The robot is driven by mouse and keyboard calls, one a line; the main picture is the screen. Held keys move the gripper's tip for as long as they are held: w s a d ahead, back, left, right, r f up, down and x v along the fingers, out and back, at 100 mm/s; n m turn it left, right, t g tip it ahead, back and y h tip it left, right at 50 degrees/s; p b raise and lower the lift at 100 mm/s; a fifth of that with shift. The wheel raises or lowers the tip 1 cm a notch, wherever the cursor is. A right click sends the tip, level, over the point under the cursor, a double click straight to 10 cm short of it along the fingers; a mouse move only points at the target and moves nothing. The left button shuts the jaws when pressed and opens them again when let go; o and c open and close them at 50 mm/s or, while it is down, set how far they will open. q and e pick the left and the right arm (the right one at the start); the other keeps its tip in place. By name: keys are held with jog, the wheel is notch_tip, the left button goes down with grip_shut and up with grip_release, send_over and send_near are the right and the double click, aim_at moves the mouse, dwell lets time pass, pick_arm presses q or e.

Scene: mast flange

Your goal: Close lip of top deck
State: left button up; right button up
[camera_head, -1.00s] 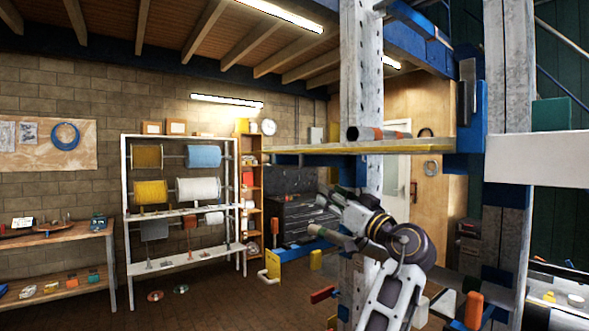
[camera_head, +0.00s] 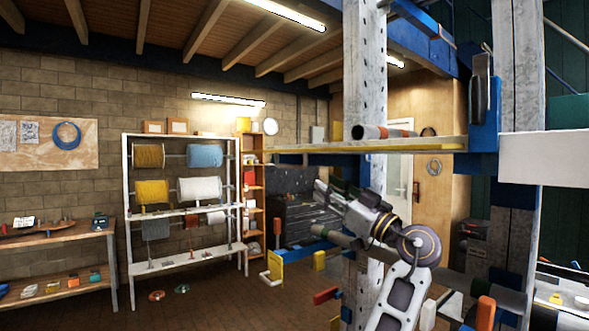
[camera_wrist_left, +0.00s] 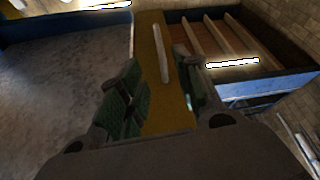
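The top deck (camera_head: 370,145) is a flat shelf with a yellow front edge, fixed between grey perforated posts, in the head view. I cannot make out its lip as a separate part there. My left gripper (camera_head: 327,196) is below the deck, apart from it, in front of the near post. In the left wrist view its green-padded fingers (camera_wrist_left: 165,108) are spread with nothing between them. A yellow strip (camera_wrist_left: 152,60) with a pale bar (camera_wrist_left: 161,53) lies beyond the fingers; I cannot tell whether this is the lip. My right gripper is not in view.
A dark grey tube (camera_head: 368,132) and orange pieces lie on the deck. Blue brackets (camera_head: 484,115) and a second post (camera_head: 518,70) stand at the right. Lower yellow and blue arms (camera_head: 275,264) stick out left of the post.

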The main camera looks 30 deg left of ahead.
aim_at(294, 167)
pick_arm(q)
jog(key=shift+a+r, duration=0.1)
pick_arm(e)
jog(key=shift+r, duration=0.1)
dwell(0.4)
pick_arm(q)
jog(key=p+x, duration=0.4)
jog(key=x, duration=0.7)
jog(key=shift+a+r, duration=0.2)
jog(key=shift+a, duration=0.1)
jog(key=shift+x, duration=0.9)
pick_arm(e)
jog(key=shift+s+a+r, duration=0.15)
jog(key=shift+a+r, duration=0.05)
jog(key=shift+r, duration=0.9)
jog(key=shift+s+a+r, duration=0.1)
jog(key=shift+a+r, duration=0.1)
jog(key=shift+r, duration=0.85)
pick_arm(q)
jog(key=shift+w+f, duration=0.1)
grip_shut()
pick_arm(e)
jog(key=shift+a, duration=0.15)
